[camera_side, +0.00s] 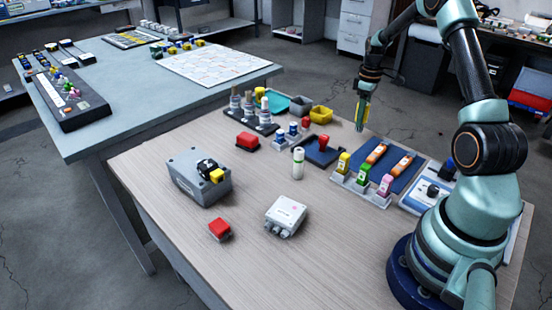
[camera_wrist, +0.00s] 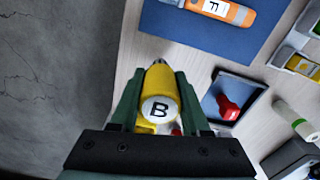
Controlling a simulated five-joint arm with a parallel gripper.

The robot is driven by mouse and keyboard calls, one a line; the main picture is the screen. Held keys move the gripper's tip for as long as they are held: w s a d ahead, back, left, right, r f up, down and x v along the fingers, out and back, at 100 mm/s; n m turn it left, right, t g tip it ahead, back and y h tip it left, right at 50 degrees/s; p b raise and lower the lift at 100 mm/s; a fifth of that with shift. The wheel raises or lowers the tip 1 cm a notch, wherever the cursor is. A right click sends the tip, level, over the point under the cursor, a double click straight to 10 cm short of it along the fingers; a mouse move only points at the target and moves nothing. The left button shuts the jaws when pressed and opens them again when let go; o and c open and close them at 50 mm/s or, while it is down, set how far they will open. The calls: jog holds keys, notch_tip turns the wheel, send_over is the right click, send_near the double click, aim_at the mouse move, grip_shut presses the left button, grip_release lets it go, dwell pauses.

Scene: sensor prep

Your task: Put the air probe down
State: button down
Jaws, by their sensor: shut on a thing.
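The air probe (camera_wrist: 159,82) is a yellow piece with a tapered grey tip and a round white label marked B. My gripper (camera_wrist: 156,100) is shut on it, one green finger along each side. In the side view my gripper (camera_side: 364,98) holds the probe (camera_side: 361,114) above the far edge of the wooden table, clear of the surface. A blue mat (camera_side: 391,174) lies nearer on the table with two orange pieces on it. The mat (camera_wrist: 190,35) also shows at the top of the wrist view, with an orange piece (camera_wrist: 217,10) marked F.
A dark blue tray with a raised rim (camera_side: 310,159) holds a red piece (camera_side: 323,142). A rack of coloured blocks (camera_side: 359,188) stands before the mat. A white-green bottle (camera_side: 298,165) and a white box (camera_side: 285,215) stand nearer. The table's front is largely clear.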

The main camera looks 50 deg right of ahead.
jog(key=shift+f, duration=1.1)
jog(key=shift+f, duration=0.15)
jog(key=shift+c, duration=1.9)
grip_release()
